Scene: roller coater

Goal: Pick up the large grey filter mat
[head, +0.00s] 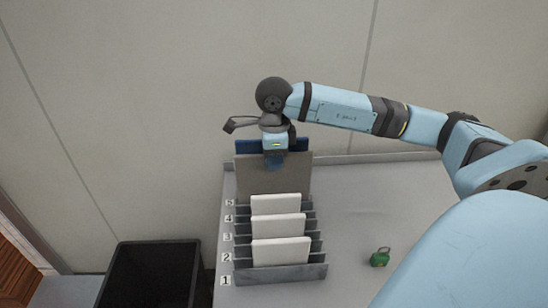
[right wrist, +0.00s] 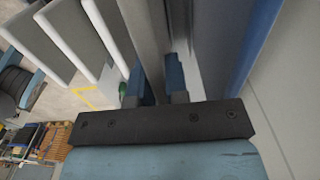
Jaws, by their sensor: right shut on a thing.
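The large grey filter mat (head: 257,182) stands upright at the back of the slotted rack (head: 290,273). Its lower edge is hidden behind a white mat, so I cannot tell whether it rests in a slot. My right gripper (head: 275,160) points down over its top edge and is shut on it. In the right wrist view, the grey mat (right wrist: 147,40) runs between the two blue fingers of the right gripper (right wrist: 156,85). My left gripper is not in view.
Several white mats (head: 277,226) stand in the rack's numbered slots. A blue panel (head: 245,146) stands close behind the grey mat. A black bin (head: 150,275) is left of the table (head: 355,205). A small green object (head: 380,257) sits right of the rack. The table's right part is clear.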

